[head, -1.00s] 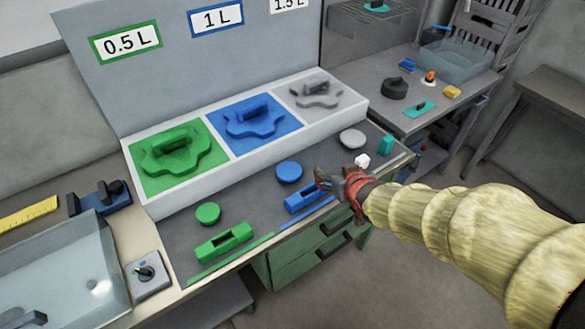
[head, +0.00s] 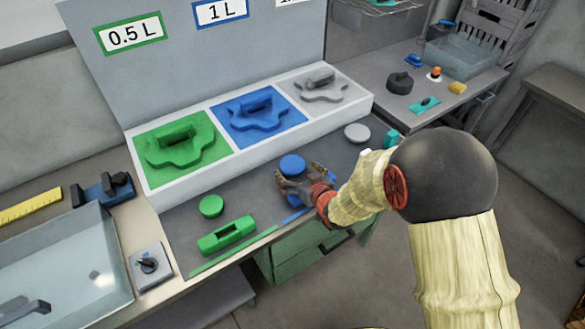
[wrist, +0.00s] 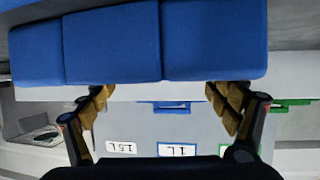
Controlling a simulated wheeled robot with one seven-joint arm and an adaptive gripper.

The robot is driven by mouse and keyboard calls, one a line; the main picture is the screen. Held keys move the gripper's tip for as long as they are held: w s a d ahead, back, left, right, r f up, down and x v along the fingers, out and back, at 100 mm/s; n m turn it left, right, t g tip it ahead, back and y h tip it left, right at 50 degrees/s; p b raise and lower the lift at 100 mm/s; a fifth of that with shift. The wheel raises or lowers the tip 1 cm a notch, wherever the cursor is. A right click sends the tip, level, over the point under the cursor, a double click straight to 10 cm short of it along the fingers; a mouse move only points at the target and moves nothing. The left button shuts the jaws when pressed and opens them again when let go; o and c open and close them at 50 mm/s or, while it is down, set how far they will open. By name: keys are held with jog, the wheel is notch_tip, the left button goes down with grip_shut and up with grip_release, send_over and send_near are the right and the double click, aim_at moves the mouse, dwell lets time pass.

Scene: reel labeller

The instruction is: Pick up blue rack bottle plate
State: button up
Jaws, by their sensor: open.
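The blue plate (head: 270,122), wavy-edged with a raised bar handle (head: 256,101), lies in the blue middle section of the white rack (head: 180,196), under the 1 L sign. My gripper (head: 286,185) is open over the dark counter in front of the rack, beside a round blue disc (head: 292,165). It partly covers a blue block (head: 322,171). In the wrist view, a large blue three-part block (wrist: 110,42) spans the top, just beyond my open gripper (wrist: 160,92). Whether a finger touches it I cannot tell.
A green plate (head: 160,157) and a grey plate (head: 322,96) flank the blue one. A green disc (head: 211,206), a green block (head: 227,235) and a grey disc (head: 357,132) lie on the counter. A sink (head: 60,270) is at left; a side table (head: 408,102) at right.

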aim_at(294, 165)
jog(key=x, duration=0.1)
jog(key=b+x, duration=0.1)
jog(key=x, duration=0.2)
jog(key=shift+w+d+f+b, duration=0.15)
jog(key=shift+d+b, duration=0.15)
jog(key=shift+b, duration=0.05)
jog(key=shift+w+a+f, duration=0.15)
jog(key=shift+w+a, duration=0.1)
jog(key=shift+w, duration=0.3)
jog(key=shift+c, duration=1.3)
jog(key=c, duration=1)
